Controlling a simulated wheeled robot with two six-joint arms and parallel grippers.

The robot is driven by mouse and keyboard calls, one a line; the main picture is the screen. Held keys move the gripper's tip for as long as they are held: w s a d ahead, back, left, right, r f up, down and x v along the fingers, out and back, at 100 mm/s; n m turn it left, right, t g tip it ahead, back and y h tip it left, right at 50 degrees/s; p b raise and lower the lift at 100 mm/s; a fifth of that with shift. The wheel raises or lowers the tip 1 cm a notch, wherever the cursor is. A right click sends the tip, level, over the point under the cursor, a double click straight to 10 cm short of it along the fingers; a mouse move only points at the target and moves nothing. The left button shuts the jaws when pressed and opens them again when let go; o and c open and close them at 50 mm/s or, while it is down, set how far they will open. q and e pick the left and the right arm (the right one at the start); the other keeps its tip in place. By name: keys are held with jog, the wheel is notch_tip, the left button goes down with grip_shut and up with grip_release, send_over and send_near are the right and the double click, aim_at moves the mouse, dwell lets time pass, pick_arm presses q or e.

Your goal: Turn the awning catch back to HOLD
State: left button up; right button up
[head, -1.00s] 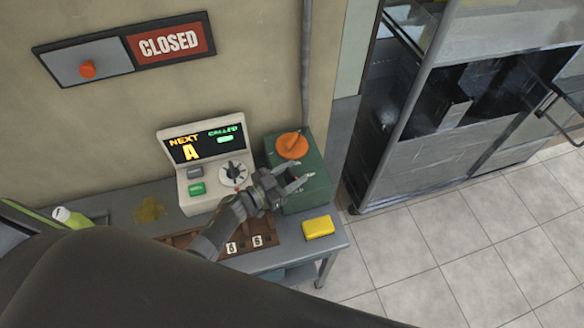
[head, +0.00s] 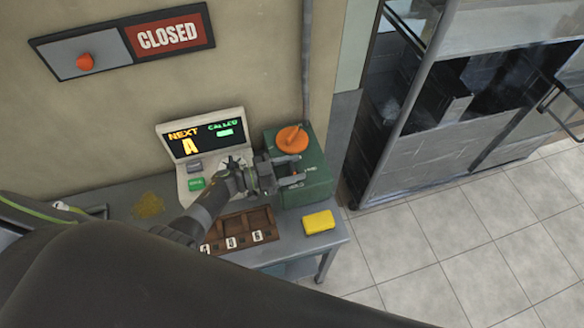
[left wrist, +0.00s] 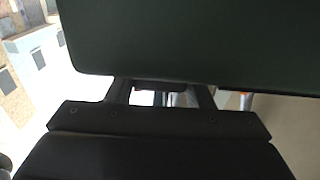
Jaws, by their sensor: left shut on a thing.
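A green box (head: 318,186) stands at the right end of the grey table, with an orange knob (head: 291,139) on top. My left gripper (head: 297,172) is at the box's front face, its two fingers pointing right. A small reddish part, which I take to be the awning catch (head: 296,172), shows between the fingers, and the gripper is shut on it. Pale lettering beside it is too small to read fully. In the left wrist view the dark green box face (left wrist: 190,45) fills the top and hides the fingertips. My right gripper is not in view.
Left of the box stands a ticket console (head: 202,150) with a screen and buttons. In front are a brown sectioned tray (head: 245,222) and a yellow block (head: 319,222). A CLOSED sign (head: 168,36) hangs on the wall. Tiled floor is free at right.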

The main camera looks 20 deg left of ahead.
pick_arm(q)
jog(key=o, duration=1)
jog(key=shift+c, duration=0.2)
jog(key=b+v, duration=0.4)
jog(key=v, duration=1.3)
jog(key=shift+a+b, duration=0.2)
jog(key=shift+b, duration=0.1)
jog(key=shift+s, duration=0.1)
